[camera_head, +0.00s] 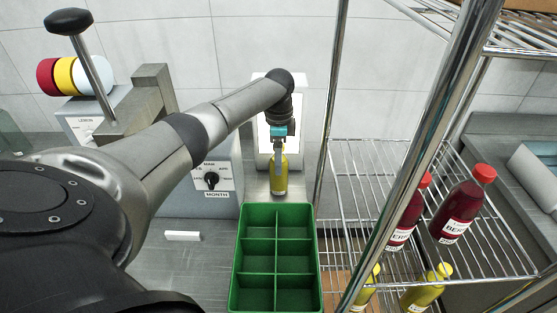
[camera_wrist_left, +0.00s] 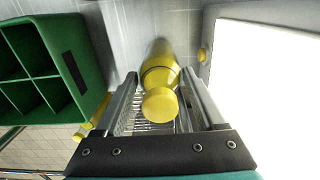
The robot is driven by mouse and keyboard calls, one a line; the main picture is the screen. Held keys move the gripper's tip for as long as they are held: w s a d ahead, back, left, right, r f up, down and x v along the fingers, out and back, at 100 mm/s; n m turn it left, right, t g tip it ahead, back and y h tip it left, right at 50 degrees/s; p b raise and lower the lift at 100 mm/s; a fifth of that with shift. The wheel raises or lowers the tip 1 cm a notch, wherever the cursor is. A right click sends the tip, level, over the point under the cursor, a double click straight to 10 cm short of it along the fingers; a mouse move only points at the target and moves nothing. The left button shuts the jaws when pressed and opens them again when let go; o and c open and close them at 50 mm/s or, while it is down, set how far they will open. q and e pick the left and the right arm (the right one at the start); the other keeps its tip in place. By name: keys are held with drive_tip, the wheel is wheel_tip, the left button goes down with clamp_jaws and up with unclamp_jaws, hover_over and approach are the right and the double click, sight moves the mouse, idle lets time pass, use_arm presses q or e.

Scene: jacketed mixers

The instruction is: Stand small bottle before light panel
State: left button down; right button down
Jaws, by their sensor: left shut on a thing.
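The small bottle (camera_head: 279,178) is yellow and upright in the head view, in front of the bright white light panel (camera_head: 265,148). My left gripper (camera_head: 278,146) comes down from above and is shut on the bottle near its top. In the left wrist view the bottle (camera_wrist_left: 160,104), with its yellow cap, lies between the two fingers of the gripper (camera_wrist_left: 159,84). The panel (camera_wrist_left: 265,75) glows to the right there. I cannot tell whether the bottle's base touches the counter. My right gripper is not in view.
A green divided crate (camera_head: 242,236), its visible compartments empty, stands just before the bottle. A wire rack (camera_head: 375,165) with red and yellow bottles is at right. A grey box with a dial (camera_head: 211,180) stands left. A small white block (camera_head: 182,236) lies on the counter.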

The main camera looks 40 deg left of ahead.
use_arm(q)
drive_tip(key=shift+r, duration=0.1)
unclamp_jaws()
drive_tip(key=shift+f, duration=0.2)
drive_tip(key=shift+r, duration=0.1)
wheel_tip(320, 180, up, 12)
drive_tip(key=p, duration=1.2)
drive_tip(key=shift+r+p, duration=0.1)
drive_tip(key=shift+p, duration=0.25)
